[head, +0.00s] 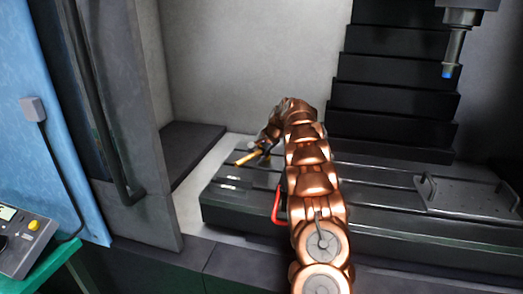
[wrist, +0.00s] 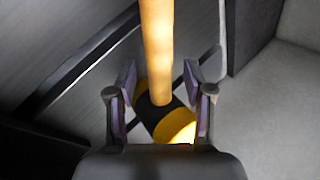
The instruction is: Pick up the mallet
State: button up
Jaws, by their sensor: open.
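The mallet has a yellow-orange handle and a black and yellow head. In the wrist view its handle (wrist: 157,45) runs down from the top edge to the head (wrist: 178,127), which lies low between my fingers. In the head view the yellow handle (head: 246,158) shows over the left end of the dark slotted machine table (head: 232,199), and its head is mostly hidden by my arm. My gripper (wrist: 159,80) is open, with one finger on each side of the mallet. I cannot tell whether either finger touches it.
A red curved handle (head: 276,206) stands at the table's front, beside my arm. A grey fixture plate (head: 468,195) sits on the table's right part. A spindle (head: 453,52) hangs at the upper right. The machine's grey door (head: 115,120) stands on the left.

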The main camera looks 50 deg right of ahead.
jog(key=shift+c, duration=0.2)
grip_shut()
dwell(0.3)
dwell(0.3)
